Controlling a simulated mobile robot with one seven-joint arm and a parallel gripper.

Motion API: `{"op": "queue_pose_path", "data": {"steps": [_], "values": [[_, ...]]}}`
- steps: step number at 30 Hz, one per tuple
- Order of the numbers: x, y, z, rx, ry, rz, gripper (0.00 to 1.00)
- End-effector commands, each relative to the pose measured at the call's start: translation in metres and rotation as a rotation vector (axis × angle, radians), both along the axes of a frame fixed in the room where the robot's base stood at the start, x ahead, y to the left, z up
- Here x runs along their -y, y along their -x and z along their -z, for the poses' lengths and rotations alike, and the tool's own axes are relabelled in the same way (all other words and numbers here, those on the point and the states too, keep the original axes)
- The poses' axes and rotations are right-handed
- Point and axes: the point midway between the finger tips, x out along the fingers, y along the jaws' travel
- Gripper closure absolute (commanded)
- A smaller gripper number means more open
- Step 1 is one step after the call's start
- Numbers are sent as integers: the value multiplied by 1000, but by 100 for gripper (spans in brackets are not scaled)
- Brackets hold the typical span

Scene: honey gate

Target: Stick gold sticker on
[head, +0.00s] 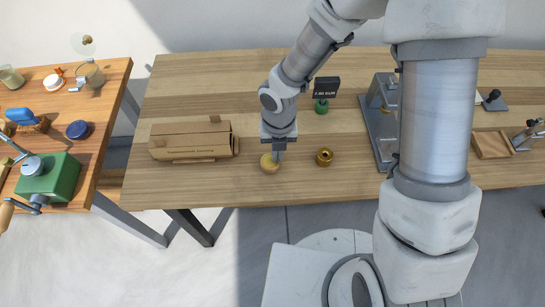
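My gripper (278,151) points down near the front edge of the long wooden table. Its fingertips are at the right side of a small round yellow-gold piece (269,164). I cannot tell whether they touch or hold it, nor whether they are open or shut. A brass-coloured ring-shaped piece (324,157) with a dark centre stands to the right, apart from the gripper. It may be a roll, but I cannot make out a gold sticker on either piece.
A brown wooden box-like piece (193,141) lies to the left. A black sign on a green base (322,106) stands behind, and a grey metal device (376,120) to the right. A side table (88,146) holds a green machine (50,177). The table's front left is clear.

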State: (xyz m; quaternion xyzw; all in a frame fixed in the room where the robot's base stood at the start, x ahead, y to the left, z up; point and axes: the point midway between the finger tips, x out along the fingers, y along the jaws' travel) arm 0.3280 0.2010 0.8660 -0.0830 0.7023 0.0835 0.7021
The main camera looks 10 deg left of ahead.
Motion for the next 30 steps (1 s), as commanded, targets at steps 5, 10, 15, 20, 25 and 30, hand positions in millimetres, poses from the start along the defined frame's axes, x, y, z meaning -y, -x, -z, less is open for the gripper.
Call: {"op": "queue_pose_path", "data": {"steps": [5, 10, 15, 20, 25, 30], "values": [[0, 0, -1, 0, 0, 0, 100], [0, 0, -9, 0, 0, 0, 100], [0, 0, -19, 0, 0, 0, 100], [0, 0, -29, 0, 0, 0, 100], [0, 0, -39, 0, 0, 0, 100], [0, 0, -50, 0, 0, 0, 100]]}}
